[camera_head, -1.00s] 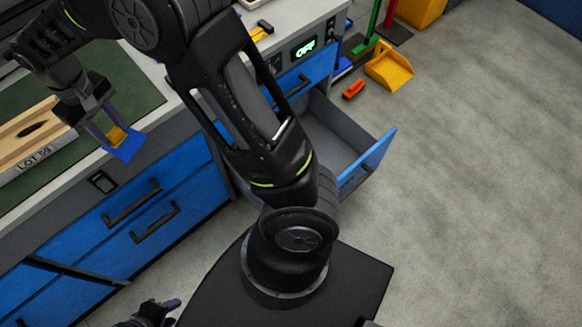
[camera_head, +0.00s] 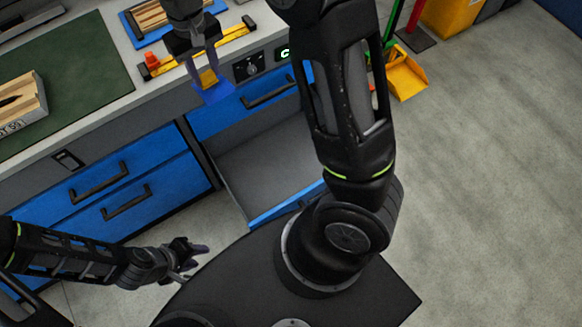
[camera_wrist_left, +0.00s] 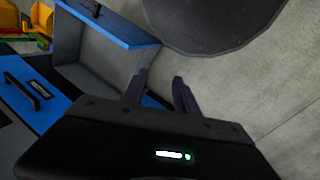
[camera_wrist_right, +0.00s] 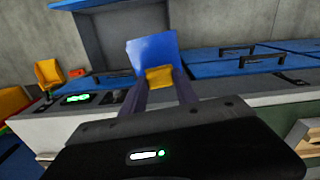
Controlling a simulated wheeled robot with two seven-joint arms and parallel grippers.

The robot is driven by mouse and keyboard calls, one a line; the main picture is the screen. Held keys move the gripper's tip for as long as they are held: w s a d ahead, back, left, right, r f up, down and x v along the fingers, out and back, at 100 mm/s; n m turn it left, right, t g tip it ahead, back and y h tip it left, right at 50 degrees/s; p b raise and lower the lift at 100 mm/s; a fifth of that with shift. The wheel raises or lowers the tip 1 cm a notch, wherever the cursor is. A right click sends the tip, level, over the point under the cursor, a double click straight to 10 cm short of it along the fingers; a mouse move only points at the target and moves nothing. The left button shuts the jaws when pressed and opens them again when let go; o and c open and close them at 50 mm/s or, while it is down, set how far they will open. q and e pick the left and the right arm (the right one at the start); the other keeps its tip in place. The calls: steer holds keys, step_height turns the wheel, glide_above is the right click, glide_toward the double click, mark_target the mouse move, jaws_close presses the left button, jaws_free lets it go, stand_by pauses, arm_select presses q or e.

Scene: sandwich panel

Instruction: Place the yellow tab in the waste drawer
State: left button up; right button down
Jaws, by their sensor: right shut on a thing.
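The yellow tab (camera_wrist_right: 159,77), with a blue sheet (camera_wrist_right: 153,50) attached or pressed against it, is between the fingertips of my right gripper (camera_wrist_right: 160,88). In the head view, my right gripper (camera_head: 206,70) is shut on it above the bench's front edge, with the blue sheet (camera_head: 216,92) hanging below. The open drawer (camera_head: 265,165), grey inside with a blue front, is pulled out below and right of the gripper; it looks empty where visible. My left gripper (camera_head: 193,255) is low in front of the cabinet, open and empty; its fingers are apart in the left wrist view (camera_wrist_left: 158,88).
A wooden piece (camera_head: 18,102) lies on the green mat (camera_head: 80,75). Closed blue drawers (camera_head: 100,185) are at left. A yellow dustpan (camera_head: 405,75) is on the floor.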

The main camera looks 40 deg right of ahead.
steer(key=shift+f, duration=0.1)
